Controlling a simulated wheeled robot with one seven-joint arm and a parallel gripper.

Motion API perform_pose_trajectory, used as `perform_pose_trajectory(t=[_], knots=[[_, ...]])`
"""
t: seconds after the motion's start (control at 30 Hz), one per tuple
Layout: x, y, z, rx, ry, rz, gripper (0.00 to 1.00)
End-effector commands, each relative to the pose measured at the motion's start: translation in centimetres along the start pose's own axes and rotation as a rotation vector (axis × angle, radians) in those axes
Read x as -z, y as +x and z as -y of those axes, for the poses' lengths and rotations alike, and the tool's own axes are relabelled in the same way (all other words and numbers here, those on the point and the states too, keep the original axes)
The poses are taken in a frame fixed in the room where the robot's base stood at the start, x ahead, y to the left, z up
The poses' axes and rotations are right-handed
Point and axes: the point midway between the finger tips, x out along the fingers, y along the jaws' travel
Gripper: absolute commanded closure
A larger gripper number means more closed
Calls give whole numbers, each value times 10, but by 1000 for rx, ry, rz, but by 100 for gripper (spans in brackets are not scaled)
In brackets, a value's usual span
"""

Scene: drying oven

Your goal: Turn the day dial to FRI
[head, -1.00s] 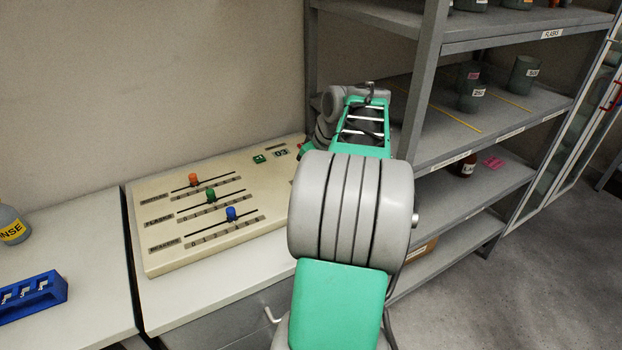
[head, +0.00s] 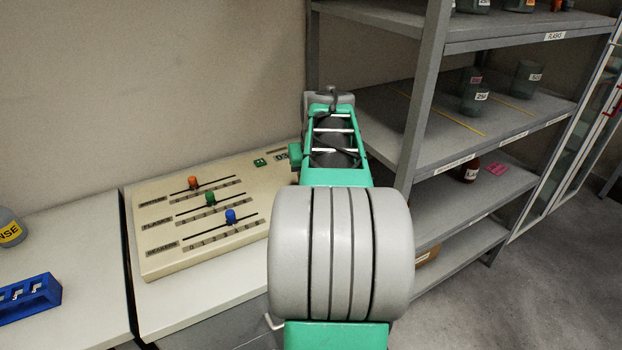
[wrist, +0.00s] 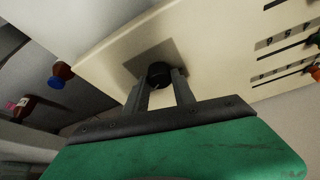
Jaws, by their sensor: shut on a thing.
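The day dial (wrist: 159,74) is a dark round knob on the cream panel, seen in the wrist view at the upper middle. My gripper (wrist: 160,85) is shut on it, with one finger on either side. The cream control panel (head: 151,262) lies on the bench in the head view, and it fills the upper part of the wrist view (wrist: 225,50). My arm hides the dial and the right part of the panel in the head view. The dial's day marks and pointer cannot be read.
The panel carries an orange slider (head: 193,183), a green slider (head: 210,199) and a blue slider (head: 230,216). A grey shelf rack (head: 425,110) stands close on the right. A blue rack (head: 30,298) and a bottle (head: 10,228) stand at the left.

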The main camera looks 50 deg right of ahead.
Motion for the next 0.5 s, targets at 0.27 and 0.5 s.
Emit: perform_pose_trajectory(t=[0.27, 0.5], knots=[[-1, 1, 0, -1, 4, 2, 100], [0, 0, 0, 0, 2, 1, 55]])
